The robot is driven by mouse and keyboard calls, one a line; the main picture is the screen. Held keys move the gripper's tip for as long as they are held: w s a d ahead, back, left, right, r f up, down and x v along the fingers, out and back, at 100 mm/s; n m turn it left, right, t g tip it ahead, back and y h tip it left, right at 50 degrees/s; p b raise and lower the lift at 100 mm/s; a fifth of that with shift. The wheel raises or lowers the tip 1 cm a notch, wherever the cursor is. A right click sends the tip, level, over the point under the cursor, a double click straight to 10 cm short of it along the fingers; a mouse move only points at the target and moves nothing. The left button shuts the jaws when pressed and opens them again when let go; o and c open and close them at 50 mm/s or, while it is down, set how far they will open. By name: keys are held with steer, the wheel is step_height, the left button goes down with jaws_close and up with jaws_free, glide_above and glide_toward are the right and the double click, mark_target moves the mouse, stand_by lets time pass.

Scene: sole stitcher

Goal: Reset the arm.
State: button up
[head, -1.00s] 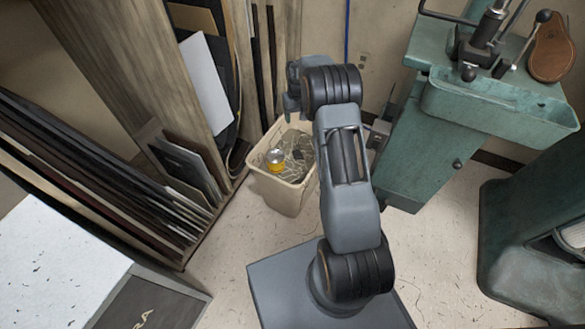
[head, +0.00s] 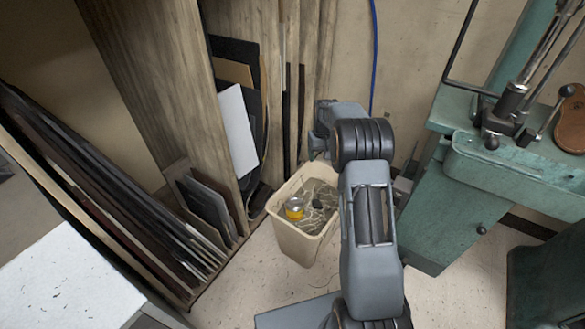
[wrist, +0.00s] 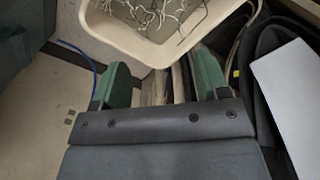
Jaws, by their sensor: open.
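My gripper (wrist: 160,88) shows in the wrist view with its two green fingers spread apart and nothing between them. In the head view my arm reaches up and bends over beside the bin, and the fingers are hidden there. The cream waste bin (head: 292,240) stands on the floor to the left of my arm. It holds tangled thread scraps and a yellow-and-silver can (head: 294,208). In the wrist view the bin's rim (wrist: 150,52) lies just beyond the fingers, at the top.
A wooden rack (head: 160,95) with dark sheets and boards stands on the left. A green machine (head: 455,215) stands close on the right, with a brown sole (head: 571,118) on it. A white-topped surface (head: 65,285) is at lower left. Some speckled floor (head: 455,295) is clear.

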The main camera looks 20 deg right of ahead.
steer(key=s+a+r+t+p, duration=0.15)
steer(key=s+r+p, duration=0.3)
steer(key=r, duration=0.45)
steer(key=s+a+r+p, duration=0.3)
steer(key=r+p, duration=0.3)
steer(key=r, duration=0.4)
steer(key=s+a+r+p, duration=0.3)
steer(key=s+r+p, duration=0.15)
steer(key=r, duration=0.45)
steer(key=s+a+r+t+p, duration=0.1)
steer(key=s+a+r+p, duration=0.1)
steer(key=s+r+p, duration=0.5)
steer(key=s+a+r+t+p, duration=0.1)
steer(key=s+a+r+p, duration=0.2)
steer(key=s+r+p, duration=0.4)
steer(key=s+r, duration=0.1)
steer(key=s, duration=0.3)
steer(key=shift+s, duration=0.2)
steer(key=shift+c, duration=0.4)
